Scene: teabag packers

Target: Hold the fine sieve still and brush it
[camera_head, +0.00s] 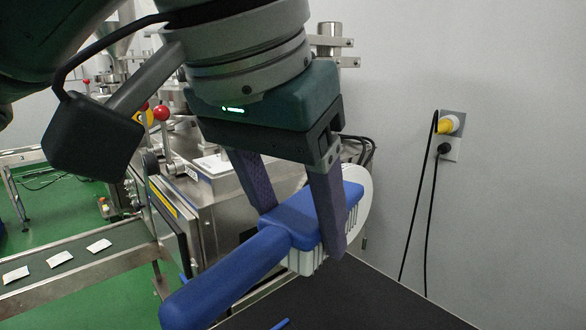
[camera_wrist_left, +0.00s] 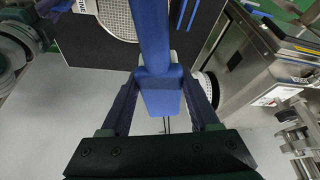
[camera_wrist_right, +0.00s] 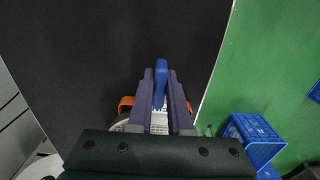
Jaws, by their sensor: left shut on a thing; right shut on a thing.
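My left gripper (camera_head: 300,228) is shut on a blue brush (camera_head: 235,270), its fingers either side of the brush's block; the handle slants down to the left and pale bristles (camera_head: 303,260) hang below. The brush is also between the fingers in the left wrist view (camera_wrist_left: 158,90). A white-rimmed mesh sieve (camera_wrist_left: 120,15) lies on the dark table at the top of that view, apart from the brush. My right gripper (camera_wrist_right: 160,105) is shut on a blue handle (camera_wrist_right: 160,82); a white meshed part shows below it. Whether this is the sieve's handle I cannot tell.
A white disc-like thing (camera_head: 358,195) is behind the brush; it is partly hidden. A dark table (camera_head: 370,295) spreads below. A steel machine (camera_head: 205,210) and a conveyor with white packets (camera_head: 60,259) stand to the left. A blue crate (camera_wrist_right: 250,135) stands on the green floor.

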